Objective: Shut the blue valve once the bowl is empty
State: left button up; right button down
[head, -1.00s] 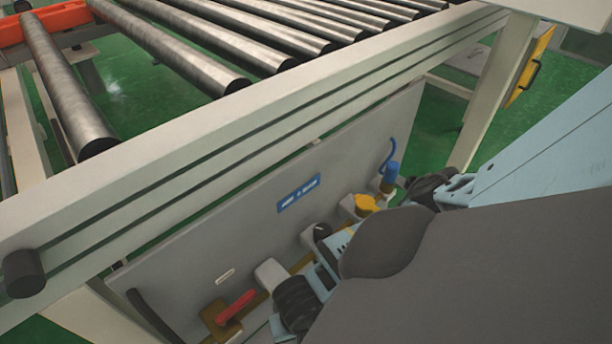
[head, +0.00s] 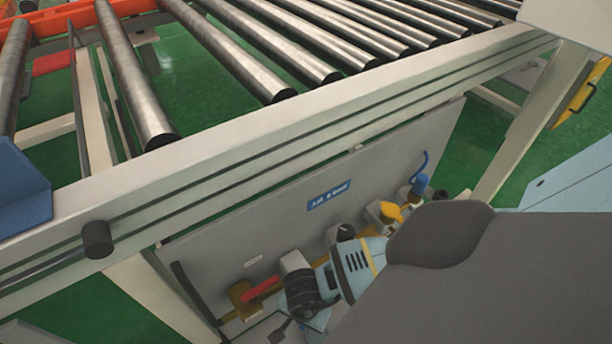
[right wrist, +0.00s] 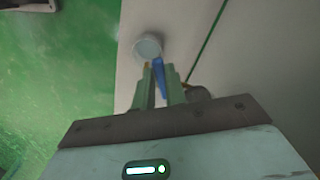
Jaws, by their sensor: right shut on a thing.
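In the right wrist view, my right gripper (right wrist: 159,78) is shut on a slim blue lever (right wrist: 158,70), which shows between its fingers. A round grey fitting (right wrist: 147,46) sits just beyond the fingertips on a pale panel. I cannot tell whether it is the bowl. In the head view, my right arm covers part of the air panel, and its fingertips are hidden. A blue cylindrical part (head: 420,185) with a blue hose stands at the panel's right end. I cannot tell whether it belongs to the held lever. My left gripper is not in view.
The grey panel (head: 215,245) hangs below the roller conveyor's pale rail (head: 310,120). A red handle (head: 260,288) and a yellow knob (head: 390,212) are on its fittings. A pale leg (head: 525,125) stands right of it. Green floor shows beyond.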

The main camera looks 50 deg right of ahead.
dwell(0.3)
jog(key=c, duration=1.4)
grip_release()
jog(key=shift+c, duration=0.2)
jog(key=shift+r+p, duration=1.6)
jog(key=shift+r, duration=2.35)
jog(key=shift+c, duration=0.2)
